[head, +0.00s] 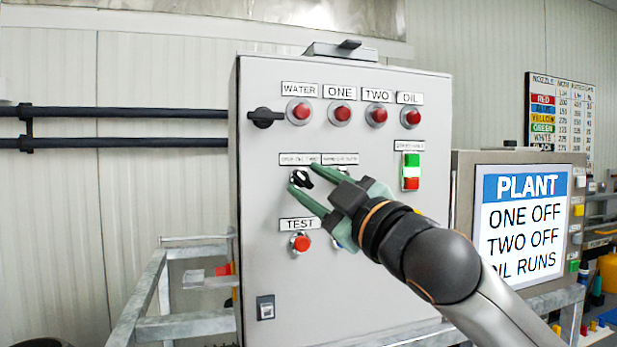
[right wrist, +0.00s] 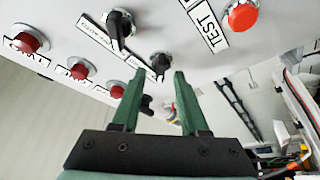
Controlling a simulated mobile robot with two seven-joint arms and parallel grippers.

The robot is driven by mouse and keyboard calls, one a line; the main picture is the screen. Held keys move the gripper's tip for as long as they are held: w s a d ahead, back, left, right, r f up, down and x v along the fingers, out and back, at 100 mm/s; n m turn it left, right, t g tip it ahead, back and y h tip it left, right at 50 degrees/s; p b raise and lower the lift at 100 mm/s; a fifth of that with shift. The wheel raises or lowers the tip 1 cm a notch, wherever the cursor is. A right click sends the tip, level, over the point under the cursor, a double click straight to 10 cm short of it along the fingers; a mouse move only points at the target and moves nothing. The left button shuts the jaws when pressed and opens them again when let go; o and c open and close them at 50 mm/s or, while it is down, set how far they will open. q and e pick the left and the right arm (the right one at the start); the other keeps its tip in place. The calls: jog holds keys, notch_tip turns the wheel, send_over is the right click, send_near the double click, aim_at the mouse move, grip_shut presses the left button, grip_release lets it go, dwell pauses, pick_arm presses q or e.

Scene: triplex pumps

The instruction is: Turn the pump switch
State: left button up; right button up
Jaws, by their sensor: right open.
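The grey control cabinet (head: 262,225) faces me. A black rotary switch (head: 301,178) sits in its middle row, under a small label too small to read. My right gripper (head: 303,180) has two green fingers spread apart and is empty, with the fingertips on either side of this switch. In the right wrist view the switch (right wrist: 160,62) shows between and just beyond the fingertips; contact cannot be told. A second black rotary switch (right wrist: 120,28) shows beside it there; in the head view it is mostly hidden behind my fingers. My left gripper is not in view.
Red lamps (head: 340,114) line the cabinet's top. A red TEST button (head: 300,242) lies below the switch. A black handle (head: 265,117) is at the upper left, and a green-and-red switch (head: 411,171) at the right. A PLANT sign (head: 524,226) stands further right.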

jog(key=shift+w+a+r, duration=0.1)
jog(key=shift+w+a, duration=0.2)
jog(key=shift+w, duration=0.15)
grip_shut()
dwell(0.4)
